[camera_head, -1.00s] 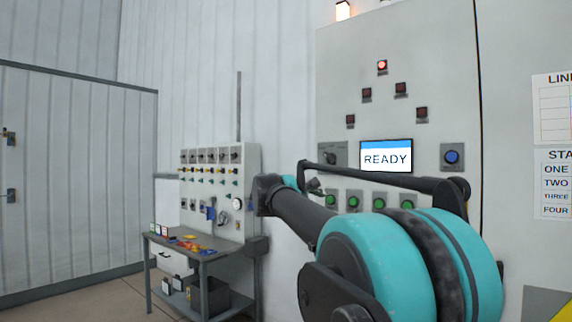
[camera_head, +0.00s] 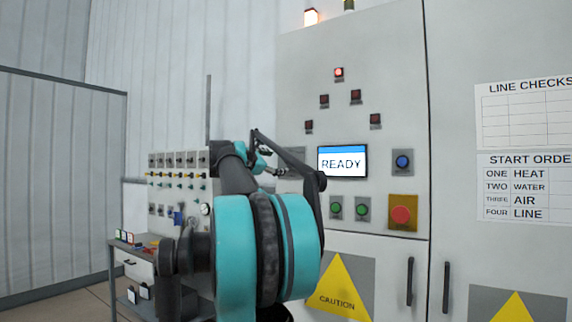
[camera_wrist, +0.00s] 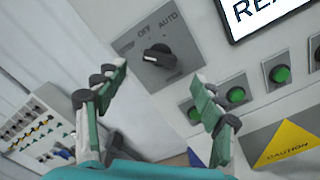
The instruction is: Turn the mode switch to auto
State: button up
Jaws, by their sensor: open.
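The mode switch (camera_wrist: 158,58) is a black rotary knob on a grey plate in the wrist view, with "OFF" and "AUTO" above it and a less readable label at left. A pale mark shows at the knob's left end, away from "AUTO". My gripper (camera_wrist: 160,74) is open and empty, its two fingers spread below and either side of the knob, apart from it. In the head view, my gripper (camera_head: 276,172) is by the panel, and the switch plate (camera_head: 294,155) is mostly hidden behind my arm.
A "READY" screen (camera_head: 342,162) sits right of the switch. Green buttons (camera_head: 336,208) lie below, a blue button (camera_head: 403,161) and red emergency button (camera_head: 401,214) further right. A valve panel (camera_head: 180,175) and workbench (camera_head: 122,246) stand at left.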

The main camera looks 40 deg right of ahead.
aim_at(288, 162)
jog(key=x, duration=0.7)
jog(key=shift+d, duration=0.3)
jog(key=c, duration=1.2)
jog(key=shift+o, duration=0.2)
